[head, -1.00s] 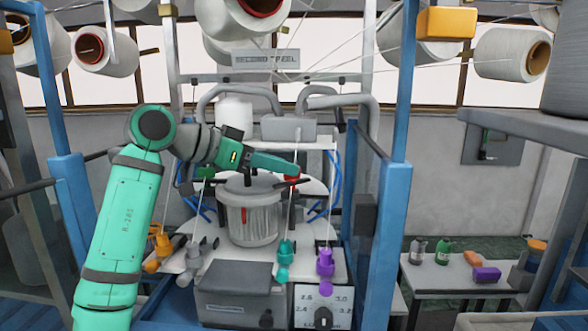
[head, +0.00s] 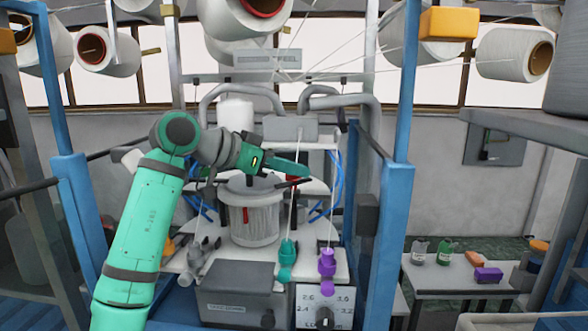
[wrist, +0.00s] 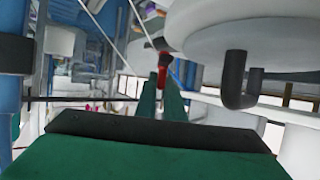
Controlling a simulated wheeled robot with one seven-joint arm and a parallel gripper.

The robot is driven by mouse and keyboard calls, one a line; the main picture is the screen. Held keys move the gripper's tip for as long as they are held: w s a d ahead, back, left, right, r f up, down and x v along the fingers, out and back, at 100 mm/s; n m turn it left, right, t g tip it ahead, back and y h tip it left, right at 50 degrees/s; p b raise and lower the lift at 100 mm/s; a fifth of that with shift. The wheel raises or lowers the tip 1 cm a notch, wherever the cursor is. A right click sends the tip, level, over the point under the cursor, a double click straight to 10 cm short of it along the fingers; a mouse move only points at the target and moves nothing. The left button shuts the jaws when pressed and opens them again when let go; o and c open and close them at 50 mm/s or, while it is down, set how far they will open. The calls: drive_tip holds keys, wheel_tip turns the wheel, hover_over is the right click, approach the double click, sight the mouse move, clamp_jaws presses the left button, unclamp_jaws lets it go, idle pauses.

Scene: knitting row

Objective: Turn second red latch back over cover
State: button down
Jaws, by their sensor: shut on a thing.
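The first red latch (head: 245,215) hangs down on the front of the grey ribbed cylinder (head: 262,222). The second red latch (head: 292,179) is at the right side of the cylinder's top, by a short black bar; it also shows in the wrist view (wrist: 164,66). My gripper (head: 302,171) reaches in from the left over the cylinder, its green fingers shut on the second red latch. In the wrist view the fingers (wrist: 160,95) close around its lower end. The pale round cover (wrist: 225,35) is right of the latch, with a black hooked handle (wrist: 238,82) under it. The fingers partly hide the latch in the head view.
A teal peg (head: 288,252) and a purple peg (head: 327,265) stand at the front right of the machine's table. A grey box (head: 240,288) is at the front. Blue posts (head: 400,150) flank the machine. Taut threads run down near my gripper.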

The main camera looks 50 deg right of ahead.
drive_tip(key=shift+g, duration=0.3)
drive_tip(key=m+g+y, duration=0.1)
drive_tip(key=m+g, duration=0.1)
drive_tip(key=shift+m+g, duration=0.4)
drive_tip(key=shift+m+g+y, duration=0.9)
drive_tip(key=shift+m+g, duration=0.2)
drive_tip(key=shift+m, duration=0.1)
drive_tip(key=shift+m+y, duration=0.4)
drive_tip(key=shift+g, duration=0.3)
drive_tip(key=c, duration=1.9)
unclamp_jaws()
drive_tip(key=shift+o, duration=0.2)
drive_tip(key=shift+a, duration=0.1)
